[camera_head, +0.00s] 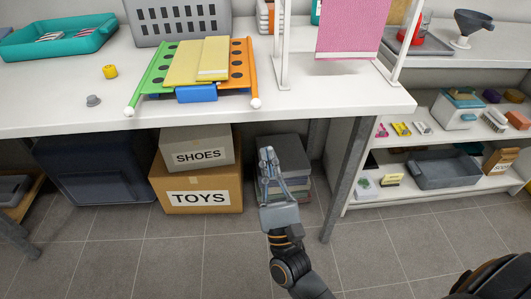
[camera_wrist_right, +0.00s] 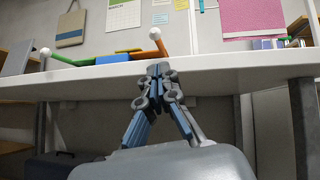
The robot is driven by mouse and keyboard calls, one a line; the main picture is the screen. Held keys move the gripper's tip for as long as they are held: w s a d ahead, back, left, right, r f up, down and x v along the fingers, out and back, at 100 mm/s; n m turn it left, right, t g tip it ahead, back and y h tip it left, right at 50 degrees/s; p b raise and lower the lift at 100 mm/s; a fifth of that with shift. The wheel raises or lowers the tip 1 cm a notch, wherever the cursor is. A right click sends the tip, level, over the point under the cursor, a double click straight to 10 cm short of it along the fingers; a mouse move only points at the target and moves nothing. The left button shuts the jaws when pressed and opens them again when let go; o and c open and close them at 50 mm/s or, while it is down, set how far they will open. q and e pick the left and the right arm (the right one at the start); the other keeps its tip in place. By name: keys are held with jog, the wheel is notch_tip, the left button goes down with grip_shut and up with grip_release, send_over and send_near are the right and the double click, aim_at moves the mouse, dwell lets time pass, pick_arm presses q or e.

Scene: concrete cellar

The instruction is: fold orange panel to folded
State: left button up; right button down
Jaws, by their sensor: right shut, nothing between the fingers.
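The orange panel (camera_head: 241,66) is a strip with dark holes on the right side of a folding piece on the white table. It has a white ball at its front end. A green panel (camera_head: 155,72) with holes lies on the left side, and yellow panels (camera_head: 186,62) lie between them. A blue part (camera_head: 197,93) sits at the front edge. My right gripper (camera_head: 267,154) is below the table's front edge, apart from the panel, shut and empty. In the right wrist view, the gripper (camera_wrist_right: 159,70) points up toward the table edge, near the orange panel's ball end (camera_wrist_right: 155,35). My left gripper is not in view.
Boxes (camera_head: 197,199) stand underneath. A table leg (camera_head: 347,180) is right of my gripper.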

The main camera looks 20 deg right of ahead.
aim_at(260, 118)
jog(key=x, duration=0.8)
jog(key=shift+w+r, duration=0.1)
jog(key=shift+w+y+p, duration=0.1)
jog(key=shift+y+p, duration=0.2)
